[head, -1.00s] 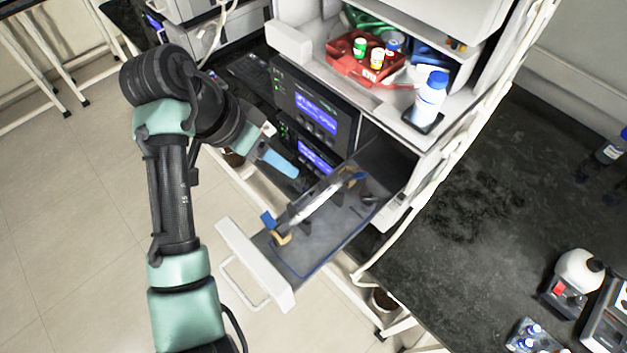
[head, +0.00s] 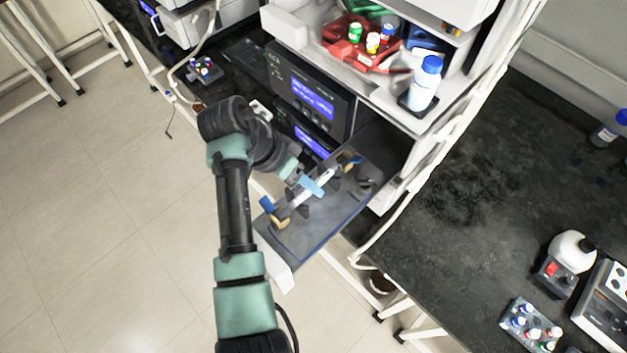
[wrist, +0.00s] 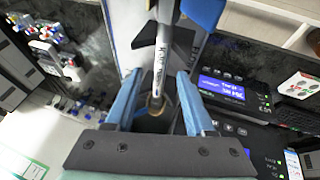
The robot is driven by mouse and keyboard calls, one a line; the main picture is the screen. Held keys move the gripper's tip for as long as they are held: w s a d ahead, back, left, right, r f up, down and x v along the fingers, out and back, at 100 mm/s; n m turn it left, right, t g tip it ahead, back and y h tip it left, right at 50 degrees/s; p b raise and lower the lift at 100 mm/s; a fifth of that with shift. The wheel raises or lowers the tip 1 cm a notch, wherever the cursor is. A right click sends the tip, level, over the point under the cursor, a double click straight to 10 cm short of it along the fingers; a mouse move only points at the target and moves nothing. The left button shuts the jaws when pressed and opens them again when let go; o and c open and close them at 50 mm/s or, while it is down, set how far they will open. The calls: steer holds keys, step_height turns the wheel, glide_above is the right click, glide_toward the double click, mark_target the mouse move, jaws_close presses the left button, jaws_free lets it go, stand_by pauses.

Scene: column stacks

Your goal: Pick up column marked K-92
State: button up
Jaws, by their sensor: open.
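The column (head: 292,206) is a pale tube lying in the open drawer (head: 318,228), with blue and tan fittings by its ends. My gripper (head: 312,186) is over its middle and hides part of it. In the wrist view, the column (wrist: 161,52) runs lengthwise, with dark lettering on its side that I cannot read surely. My gripper (wrist: 159,80) is open, its two blue fingers on either side of the column's line. I cannot tell whether they touch it.
The instrument stack (head: 312,95) with blue displays stands just behind the drawer. A blue-capped bottle (head: 425,85) and red tray (head: 350,50) are on the shelf above. The dark bench (head: 480,210) lies to the right.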

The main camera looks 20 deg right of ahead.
steer(key=shift+d+f, duration=0.2)
steer(key=shift+f, duration=0.2)
steer(key=shift+s, duration=0.1)
jaws_close()
stand_by(1.1)
